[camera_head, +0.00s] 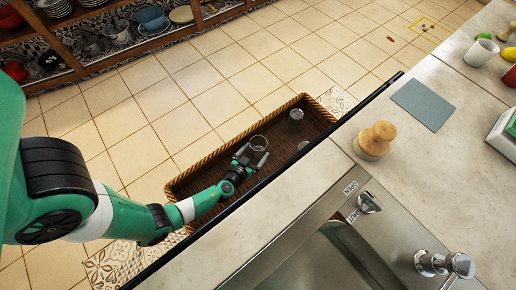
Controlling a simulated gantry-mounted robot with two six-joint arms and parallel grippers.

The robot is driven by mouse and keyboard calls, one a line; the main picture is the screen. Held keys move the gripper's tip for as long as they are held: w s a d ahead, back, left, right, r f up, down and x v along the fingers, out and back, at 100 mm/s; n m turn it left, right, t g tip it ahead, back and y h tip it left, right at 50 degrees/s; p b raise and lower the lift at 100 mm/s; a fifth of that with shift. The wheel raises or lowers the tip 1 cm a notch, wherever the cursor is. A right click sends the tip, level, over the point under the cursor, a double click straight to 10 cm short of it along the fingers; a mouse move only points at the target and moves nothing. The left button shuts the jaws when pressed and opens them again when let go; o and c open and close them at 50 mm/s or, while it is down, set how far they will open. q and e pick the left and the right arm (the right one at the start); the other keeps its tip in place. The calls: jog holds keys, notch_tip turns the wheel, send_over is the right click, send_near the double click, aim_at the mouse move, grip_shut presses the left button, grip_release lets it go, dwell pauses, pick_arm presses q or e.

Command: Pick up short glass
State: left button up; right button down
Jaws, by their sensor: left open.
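A clear short glass (259,142) is at the wicker basket in the camera_head view, just beyond my left gripper's fingertips. My left gripper (251,156) is open, with its fingers pointing at the glass. I cannot tell whether the fingers touch it. Another clear glass (296,114) is in the far part of the basket. A third clear object (303,145), partly hidden by the counter edge, is near the basket's right side. My right gripper is not in view.
The long brown wicker basket (213,149) lies alongside the counter (285,192). The counter's dark edge runs close on its right. A wooden knob-shaped object (375,140), a grey mat (423,103) and a white cup (481,52) are on the counter.

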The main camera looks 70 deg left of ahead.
aim_at(261, 144)
pick_arm(q)
jog(key=x, duration=0.3)
jog(key=shift+w+r+b, duration=0.1)
jog(key=shift+w+b, duration=0.1)
jog(key=shift+b, duration=0.1)
jog(key=shift+s, duration=0.2)
jog(key=shift+c, duration=0.2)
jog(key=c, duration=1.4)
